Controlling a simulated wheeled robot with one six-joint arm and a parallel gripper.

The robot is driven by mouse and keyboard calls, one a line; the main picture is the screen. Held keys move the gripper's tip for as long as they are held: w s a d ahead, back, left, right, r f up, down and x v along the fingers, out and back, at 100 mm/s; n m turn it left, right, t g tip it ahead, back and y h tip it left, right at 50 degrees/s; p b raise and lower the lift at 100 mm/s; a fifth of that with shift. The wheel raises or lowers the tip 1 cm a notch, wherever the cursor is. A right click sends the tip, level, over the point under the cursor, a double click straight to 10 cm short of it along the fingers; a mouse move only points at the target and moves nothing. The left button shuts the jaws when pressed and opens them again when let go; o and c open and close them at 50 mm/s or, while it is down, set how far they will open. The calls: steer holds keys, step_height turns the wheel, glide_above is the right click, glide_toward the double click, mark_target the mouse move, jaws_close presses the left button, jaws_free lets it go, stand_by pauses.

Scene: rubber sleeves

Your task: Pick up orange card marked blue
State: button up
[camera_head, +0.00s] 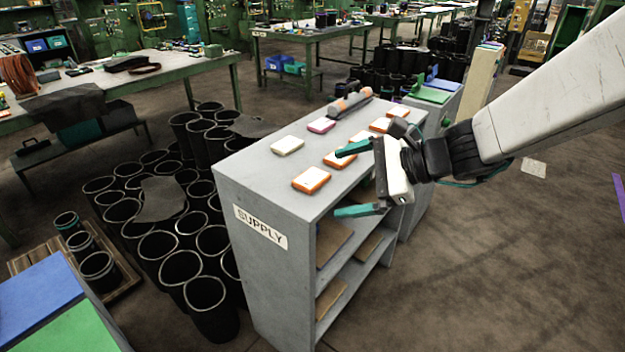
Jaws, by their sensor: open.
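Several orange-edged cards with pale tops lie in a row on top of the grey supply cabinet (262,172). The nearest orange card (311,180) lies by the front edge. A second orange card (336,160) is behind it, partly behind a gripper finger. Another orange card (362,137) and an orange card farther back (398,112) continue the row. No blue mark is legible on any of them. My gripper (338,183) is open and empty, its teal fingers spread at the right side of the cabinet. One finger overlaps the row of cards in the picture; the other shows lower, in front of the cabinet's open side.
A cream card (287,145) and a pink card (321,125) lie left of the orange row. An orange-and-grey cylindrical object (351,101) lies at the cabinet's back. Black sleeves (182,268) crowd the floor at left. Floor right of the cabinet is mostly clear.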

mark_target(314, 178)
steer(key=w+f+m+t, duration=0.1)
steer(key=w+f+m, duration=0.1)
steer(key=w+m, duration=0.1)
steer(key=w+f+m+t+h, duration=0.1)
steer(key=w+f+m+t, duration=0.1)
steer(key=w+f+m, duration=0.1)
steer(key=w+f+m+t, duration=0.1)
steer(key=w+f+m, duration=0.2)
steer(key=w+m, duration=0.1)
steer(key=shift+w+a+f+t, duration=0.15)
steer(key=shift+w+a+t, duration=0.15)
steer(key=shift+w, duration=0.4)
steer(key=shift+x, duration=2.8)
steer(key=c, duration=1)
